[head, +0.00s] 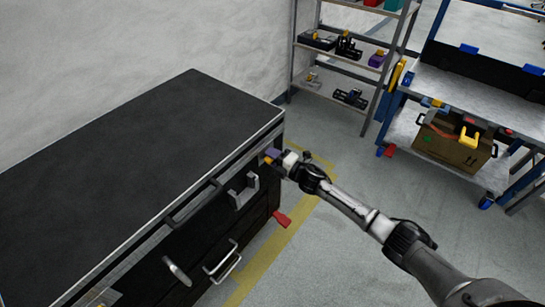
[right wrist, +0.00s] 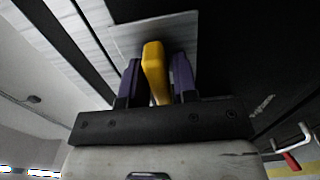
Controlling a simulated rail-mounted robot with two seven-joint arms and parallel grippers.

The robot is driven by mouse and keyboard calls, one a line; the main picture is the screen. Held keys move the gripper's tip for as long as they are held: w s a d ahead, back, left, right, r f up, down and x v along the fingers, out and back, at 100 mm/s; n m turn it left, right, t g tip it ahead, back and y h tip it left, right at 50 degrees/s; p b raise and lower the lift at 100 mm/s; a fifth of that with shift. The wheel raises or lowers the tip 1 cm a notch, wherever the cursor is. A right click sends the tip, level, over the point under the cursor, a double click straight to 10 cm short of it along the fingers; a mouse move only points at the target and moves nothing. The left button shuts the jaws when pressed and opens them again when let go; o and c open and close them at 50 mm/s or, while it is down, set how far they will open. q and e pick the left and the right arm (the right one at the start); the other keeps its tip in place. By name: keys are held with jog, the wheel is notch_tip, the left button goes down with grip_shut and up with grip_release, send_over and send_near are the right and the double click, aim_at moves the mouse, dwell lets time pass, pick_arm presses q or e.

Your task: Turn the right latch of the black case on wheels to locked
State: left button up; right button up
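The black case on wheels (head: 130,135) fills the left of the head view, with a dark top and a pale metal edge. Its right latch has a yellow handle, which stands almost upright with a slight tilt in front of a metal plate in the right wrist view (right wrist: 154,70). My right gripper (head: 272,156) is at the right end of the case's front. Its two purple fingers (right wrist: 158,78) stand either side of the yellow handle, very close to it. Whether both fingers touch it is unclear. My left gripper is not in view.
The case front carries a grey bracket (head: 245,190) and a metal pull handle (head: 222,262). A red pedal (head: 282,218) sticks out low by the case. A shelf rack (head: 345,65) and a blue-framed cart with a cardboard box (head: 455,150) stand behind. The floor right of the case is clear.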

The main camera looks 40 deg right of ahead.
grip_shut()
